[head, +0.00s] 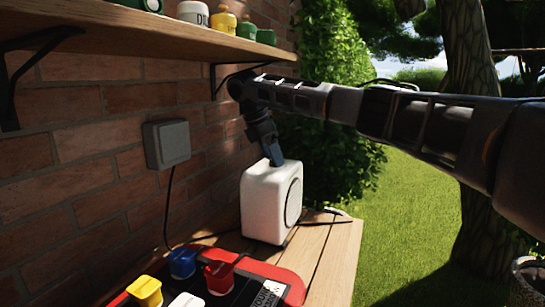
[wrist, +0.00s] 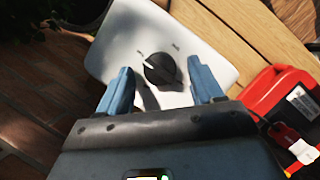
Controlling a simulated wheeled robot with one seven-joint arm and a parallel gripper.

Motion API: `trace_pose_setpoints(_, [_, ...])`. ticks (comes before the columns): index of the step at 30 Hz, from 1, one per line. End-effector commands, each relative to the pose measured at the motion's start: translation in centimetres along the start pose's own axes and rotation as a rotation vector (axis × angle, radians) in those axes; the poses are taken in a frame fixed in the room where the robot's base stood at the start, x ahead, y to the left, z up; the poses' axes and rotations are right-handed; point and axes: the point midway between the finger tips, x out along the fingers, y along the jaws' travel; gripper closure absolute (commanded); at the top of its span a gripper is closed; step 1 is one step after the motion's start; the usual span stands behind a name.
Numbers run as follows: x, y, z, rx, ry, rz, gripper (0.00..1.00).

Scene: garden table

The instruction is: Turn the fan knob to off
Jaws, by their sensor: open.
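The fan is a white box-shaped unit (head: 262,203) standing on the wooden table, with a round grille on its right side. Its top face (wrist: 125,30) fills the middle of the wrist view. A dark round knob (wrist: 160,69) with a pale pointer line sits on that top, with small markings above it too small to read. The pointer is toward the upper left in the wrist view. My gripper (wrist: 164,80) is open, its two blue fingers on either side of the knob's near part. I cannot tell whether they touch it. In the head view my gripper (head: 273,155) points down at the fan's top and hides the knob.
A red tray (head: 290,280) with blue, red, yellow and white pieces lies at the front of the table (head: 335,245). A wooden shelf (head: 150,32) overhangs at upper left. A grey wall box (head: 166,144) has a cable hanging down. Open grass lies right.

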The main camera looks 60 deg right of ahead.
Motion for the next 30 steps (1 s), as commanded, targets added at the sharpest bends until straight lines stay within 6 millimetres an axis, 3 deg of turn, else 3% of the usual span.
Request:
trace_pose_setpoints(10, [0.33,-0.01,-0.07,0.0,0.001,0.0,0.35])
trace_pose_setpoints(27, [0.32,-0.02,-0.08,-0.001,0.0,0.0,0.89])
trace_pose_setpoints(30, [0.29,-0.02,-0.07,-0.003,0.001,0.0,0.89])
